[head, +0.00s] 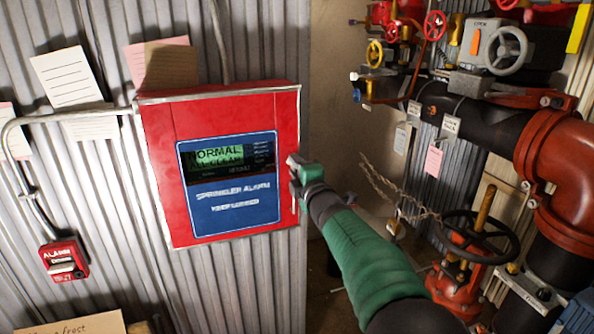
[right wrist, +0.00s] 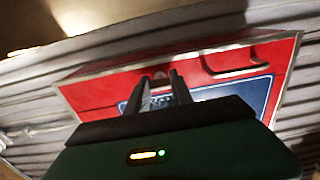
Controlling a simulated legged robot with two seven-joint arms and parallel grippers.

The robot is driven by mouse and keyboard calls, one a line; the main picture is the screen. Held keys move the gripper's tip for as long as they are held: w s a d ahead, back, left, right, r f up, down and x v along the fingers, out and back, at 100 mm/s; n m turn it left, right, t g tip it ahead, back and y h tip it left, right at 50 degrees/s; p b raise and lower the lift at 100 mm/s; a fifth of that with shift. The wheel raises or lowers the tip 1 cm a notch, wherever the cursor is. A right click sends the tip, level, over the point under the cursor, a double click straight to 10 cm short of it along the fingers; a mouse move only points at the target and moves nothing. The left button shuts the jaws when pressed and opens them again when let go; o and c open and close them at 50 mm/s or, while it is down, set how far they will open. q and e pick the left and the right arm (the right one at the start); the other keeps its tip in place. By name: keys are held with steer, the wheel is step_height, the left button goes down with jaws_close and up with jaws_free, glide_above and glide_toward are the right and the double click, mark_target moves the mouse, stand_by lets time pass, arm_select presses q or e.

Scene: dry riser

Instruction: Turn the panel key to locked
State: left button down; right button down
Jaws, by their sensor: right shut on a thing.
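The red alarm panel (head: 220,110) hangs on the corrugated wall, with a blue face (head: 230,205) reading "SPRINKLER ALARM" and a lit green display (head: 215,156) reading "NORMAL". My right gripper (head: 294,172) is at the panel's right edge, and the panel key is hidden behind it. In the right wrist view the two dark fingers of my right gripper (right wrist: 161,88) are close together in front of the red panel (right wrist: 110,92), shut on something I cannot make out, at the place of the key. My left gripper is not in view.
A red alarm pull box (head: 64,260) and conduit (head: 60,115) are at the left. Paper notes (head: 68,77) are on the wall. At the right stand red pipes (head: 550,165), valves and a black handwheel (head: 480,236). Bare wall shows between panel and pipes.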

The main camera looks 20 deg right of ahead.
steer(key=shift+a+f, duration=0.2)
steer(key=shift+f, duration=0.1)
steer(key=c, duration=1.4)
jaws_free()
steer(key=shift+o, duration=1.3)
steer(key=shift+a+r, duration=0.15)
steer(key=s+b, duration=0.1)
steer(key=s, duration=0.4)
steer(key=s+b, duration=0.1)
steer(key=s, duration=0.5)
steer(key=s+b, duration=0.1)
steer(key=s, duration=0.4)
steer(key=shift+s+d, duration=0.3)
steer(key=shift+s, duration=0.1)
